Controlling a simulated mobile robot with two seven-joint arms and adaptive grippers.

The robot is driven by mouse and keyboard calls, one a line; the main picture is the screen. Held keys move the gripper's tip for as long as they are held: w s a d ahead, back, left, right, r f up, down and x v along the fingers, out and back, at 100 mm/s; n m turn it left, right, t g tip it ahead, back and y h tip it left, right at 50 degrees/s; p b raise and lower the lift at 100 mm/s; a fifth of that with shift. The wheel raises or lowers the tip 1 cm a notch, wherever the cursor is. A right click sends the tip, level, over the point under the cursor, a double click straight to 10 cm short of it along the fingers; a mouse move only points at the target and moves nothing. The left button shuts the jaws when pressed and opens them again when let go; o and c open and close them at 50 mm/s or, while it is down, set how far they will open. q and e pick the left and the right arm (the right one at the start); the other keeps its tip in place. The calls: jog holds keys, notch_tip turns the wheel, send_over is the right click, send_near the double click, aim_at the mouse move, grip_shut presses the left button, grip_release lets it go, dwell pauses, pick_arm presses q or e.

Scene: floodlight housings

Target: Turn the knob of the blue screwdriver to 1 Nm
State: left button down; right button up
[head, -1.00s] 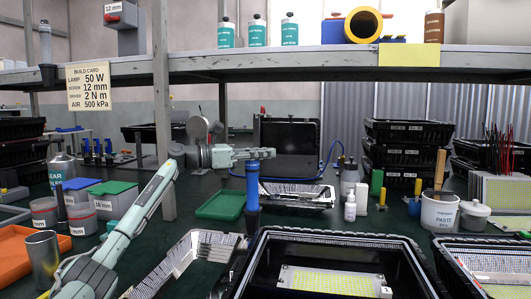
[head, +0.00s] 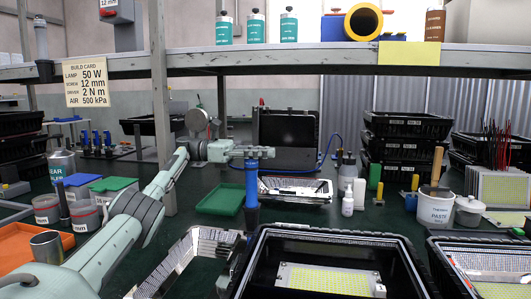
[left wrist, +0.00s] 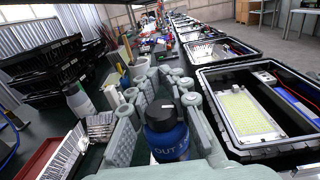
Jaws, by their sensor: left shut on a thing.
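The blue screwdriver (head: 252,182) stands upright behind the open black housing in the head view. My left gripper (head: 262,153) is around its upper end. In the left wrist view the screwdriver's blue upper part (left wrist: 168,142), with "OUT" lettering, and its black cap (left wrist: 162,112) sit between the fingers of my left gripper (left wrist: 160,100), which is shut on it. No torque scale or setting is readable. The build card (head: 87,82) reads driver 2 N m. My right gripper is not in view.
An open black housing (head: 330,234) with an LED panel stands in front, and another is at the right. A green tray (head: 220,200) and a reflector (head: 295,190) lie close to the screwdriver. A shelf (head: 300,62) runs above the bench.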

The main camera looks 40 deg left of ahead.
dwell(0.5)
pick_arm(q)
jog(key=c, duration=1.5)
grip_release()
jog(key=shift+o, duration=0.2)
jog(key=shift+r, duration=0.1)
notch_tip(320, 180, up, 10)
